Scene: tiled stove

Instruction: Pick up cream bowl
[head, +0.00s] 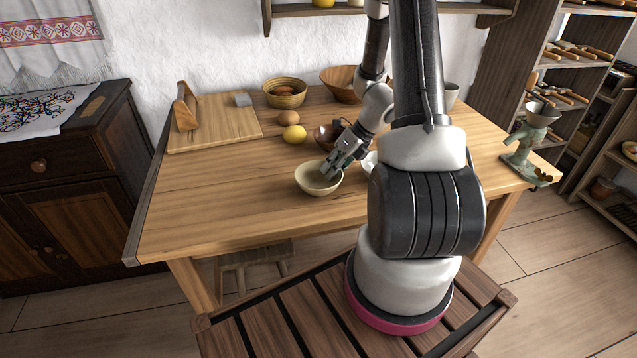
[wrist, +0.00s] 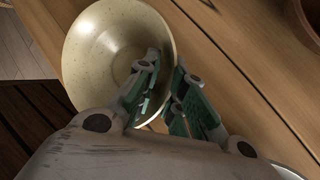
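The cream bowl (head: 312,183) is round and speckled. It is at the front middle of the wooden table, and I cannot tell whether it rests on the top or is slightly raised. In the wrist view the bowl (wrist: 105,45) fills the upper left, with its open inside facing the camera. My gripper (head: 330,170) is at the bowl's right rim. In the wrist view my gripper (wrist: 167,70) has one green-padded finger inside the bowl and the other outside, close together with the rim between them. The exact contact is partly hidden by the fingers.
A lemon (head: 294,134), brown eggs (head: 289,118), a dark brown bowl (head: 325,135) and a striped basket (head: 285,98) are behind the bowl. A cutting board (head: 214,128) lies at the back left. The table's front left is clear.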

